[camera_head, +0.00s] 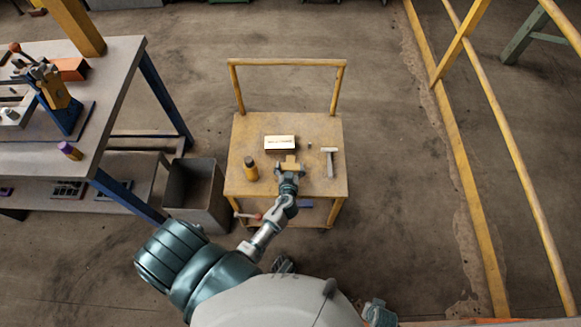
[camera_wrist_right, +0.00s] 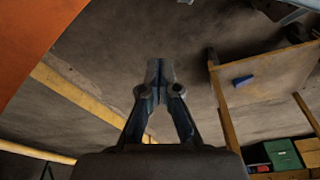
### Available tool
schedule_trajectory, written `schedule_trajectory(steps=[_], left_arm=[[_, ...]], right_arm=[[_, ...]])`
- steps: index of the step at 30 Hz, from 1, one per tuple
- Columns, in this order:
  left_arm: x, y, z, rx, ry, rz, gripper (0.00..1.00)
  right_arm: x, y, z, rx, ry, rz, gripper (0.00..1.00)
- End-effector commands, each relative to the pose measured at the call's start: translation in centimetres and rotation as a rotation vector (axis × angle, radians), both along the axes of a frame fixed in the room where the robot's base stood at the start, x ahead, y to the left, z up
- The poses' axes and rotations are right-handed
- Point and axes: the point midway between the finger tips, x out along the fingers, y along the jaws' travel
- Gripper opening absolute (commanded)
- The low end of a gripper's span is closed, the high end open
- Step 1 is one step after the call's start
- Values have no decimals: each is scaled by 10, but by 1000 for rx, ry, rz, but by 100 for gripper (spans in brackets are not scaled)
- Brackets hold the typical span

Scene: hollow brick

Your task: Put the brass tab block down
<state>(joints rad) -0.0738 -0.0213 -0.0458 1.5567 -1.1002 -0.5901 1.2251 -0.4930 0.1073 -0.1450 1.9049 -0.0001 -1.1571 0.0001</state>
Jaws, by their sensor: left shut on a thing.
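The brass tab block (camera_head: 291,160) is a small yellowish piece over the near middle of the yellow cart's top (camera_head: 317,181). My left gripper (camera_head: 289,169) is shut on it, with the arm reaching up from the lower left. The fingers hide part of the block, and I cannot tell whether it touches the cart top. My right gripper (camera_wrist_right: 159,75) is shut and empty in the right wrist view, over the floor and away from the cart.
On the cart top are a white box (camera_head: 280,143), a yellow bottle with a dark cap (camera_head: 251,170) and a pale T-shaped tool (camera_head: 329,161). A grey bin (camera_head: 197,193) and a workbench (camera_head: 119,82) stand left. A yellow rail (camera_head: 455,140) runs along the right.

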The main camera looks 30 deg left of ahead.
Motion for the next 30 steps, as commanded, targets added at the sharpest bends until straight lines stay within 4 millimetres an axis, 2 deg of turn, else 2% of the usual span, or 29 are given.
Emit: schedule_trajectory(steps=[18,19,20,21,30], left_arm=[[1,0,-6,0,-6,0,35],[1,0,-6,-1,-5,0,90],[1,0,-6,-1,-5,0,98],[1,0,-5,-1,-5,0,100],[1,0,-6,-1,-5,0,100]], right_arm=[[3,0,14,1,-4,-2,0],[3,0,16,1,-6,-2,0],[3,0,16,1,-6,-2,0],[3,0,16,1,-5,-2,0],[3,0,15,1,-4,-2,0]])
